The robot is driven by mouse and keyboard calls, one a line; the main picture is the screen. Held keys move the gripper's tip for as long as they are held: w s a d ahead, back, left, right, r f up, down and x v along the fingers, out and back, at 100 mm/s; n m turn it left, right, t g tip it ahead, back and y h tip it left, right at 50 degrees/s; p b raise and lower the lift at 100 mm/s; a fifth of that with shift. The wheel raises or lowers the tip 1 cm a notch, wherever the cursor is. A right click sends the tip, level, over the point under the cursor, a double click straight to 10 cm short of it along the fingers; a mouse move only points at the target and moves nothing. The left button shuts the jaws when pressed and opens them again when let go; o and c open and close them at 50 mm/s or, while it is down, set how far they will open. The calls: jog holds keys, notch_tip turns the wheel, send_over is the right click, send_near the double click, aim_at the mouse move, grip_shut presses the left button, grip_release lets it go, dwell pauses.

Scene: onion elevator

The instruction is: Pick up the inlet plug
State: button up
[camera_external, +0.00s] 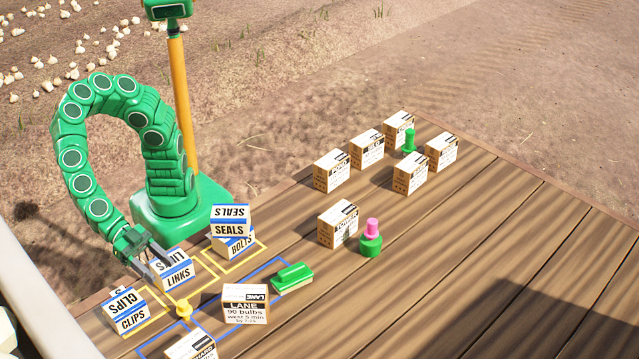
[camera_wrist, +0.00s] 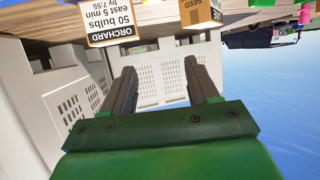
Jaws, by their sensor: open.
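No plug carries a readable label, so I cannot tell which one is the inlet plug. A small yellow plug (camera_external: 183,307) stands on the deck between the CLIPS and LINKS boxes and the LANE box. A pink plug (camera_external: 371,227) sits on a green base (camera_external: 370,245) right of the TOWER box. A green peg (camera_external: 408,141) stands among the far boxes. My gripper (camera_external: 153,263) is beside and just above the LINKS box (camera_external: 177,274), up and left of the yellow plug. In the wrist view its fingers (camera_wrist: 165,88) are apart with nothing held between them.
The CLIPS box (camera_external: 131,318), SEALS box (camera_external: 229,230), LANE box (camera_external: 245,305) and a green block (camera_external: 292,278) surround the work area. White slotted crates (camera_wrist: 150,75) and an ORCHARD box (camera_wrist: 108,22) show in the wrist view. The deck's right side is clear.

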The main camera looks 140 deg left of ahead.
send_near(181, 302)
jog(key=x, duration=0.2)
jog(key=shift+w+a+r, duration=0.1)
jog(key=shift+w, duration=0.35)
jog(key=shift+f+x, duration=0.15)
jog(key=shift+x, duration=1.35)
jog(key=shift+f+x, duration=0.1)
jog(key=shift+x, duration=2.2)
jog(key=c, duration=1)
